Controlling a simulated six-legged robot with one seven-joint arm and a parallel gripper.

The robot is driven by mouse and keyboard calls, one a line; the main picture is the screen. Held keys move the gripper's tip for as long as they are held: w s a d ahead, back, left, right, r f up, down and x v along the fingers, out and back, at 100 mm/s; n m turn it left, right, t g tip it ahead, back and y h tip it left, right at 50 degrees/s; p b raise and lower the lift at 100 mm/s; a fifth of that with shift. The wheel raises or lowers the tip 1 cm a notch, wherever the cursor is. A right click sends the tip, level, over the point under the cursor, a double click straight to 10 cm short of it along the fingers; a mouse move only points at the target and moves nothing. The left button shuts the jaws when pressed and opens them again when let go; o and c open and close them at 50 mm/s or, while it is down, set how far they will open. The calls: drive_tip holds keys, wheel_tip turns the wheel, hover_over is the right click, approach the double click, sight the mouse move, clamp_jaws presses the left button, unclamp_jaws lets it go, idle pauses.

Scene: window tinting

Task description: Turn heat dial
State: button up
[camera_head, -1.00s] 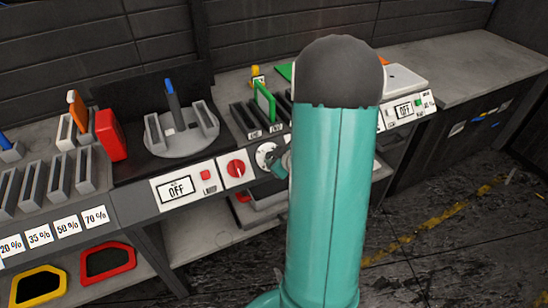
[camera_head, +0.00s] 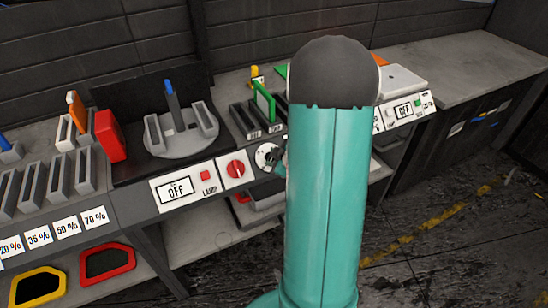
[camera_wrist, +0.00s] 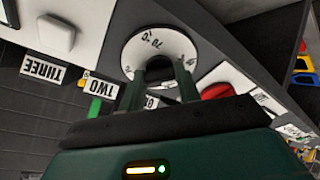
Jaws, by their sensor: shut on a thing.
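The heat dial (camera_head: 265,155) is a white disc with dark markings on the sloped front panel, right of a red knob (camera_head: 236,169). In the wrist view the dial's white face (camera_wrist: 140,43) shows printed numbers. My gripper (camera_head: 279,157) is at the dial, partly hidden behind my teal arm in the head view. In the wrist view my gripper (camera_wrist: 160,72) has its two dark green fingers on either side of the dial's dark centre knob, shut on it.
Left of the dial are a panel reading OFF (camera_head: 178,189) and a red lamp button (camera_head: 205,176). A round station (camera_head: 181,142) with a blue-handled tool stands behind. Labels THREE (camera_wrist: 42,69) and TWO (camera_wrist: 101,86) sit beside the dial.

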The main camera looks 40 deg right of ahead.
drive_tip(key=o, duration=1)
drive_tip(key=shift+w+r, duration=0.1)
drive_tip(key=v, duration=1.3)
drive_tip(key=shift+s+r, duration=0.15)
drive_tip(key=shift+s, duration=0.25)
drive_tip(key=w+a+r+m+g+h, duration=0.1)
drive_tip(key=w+a+r+m+h, duration=0.1)
drive_tip(key=w+a+r, duration=0.3)
drive_tip(key=a+r+m+h, duration=0.2)
drive_tip(key=r+m+h, duration=0.1)
drive_tip(key=r, duration=0.4)
drive_tip(key=s+a+g+y, duration=0.1)
drive_tip(key=s+a+y, duration=0.1)
drive_tip(key=a, duration=0.5)
drive_tip(key=s+a+r+m+g+y, duration=0.1)
drive_tip(key=s+a+y, duration=0.1)
drive_tip(key=s+a, duration=0.3)
drive_tip(key=s+a+r+g+y, duration=0.1)
drive_tip(key=s+a+g+y, duration=0.1)
drive_tip(key=a, duration=0.9)
drive_tip(key=shift+s+a+r+m, duration=0.1)
drive_tip(key=shift+s+a+m, duration=0.15)
drive_tip(key=shift+s, duration=0.4)
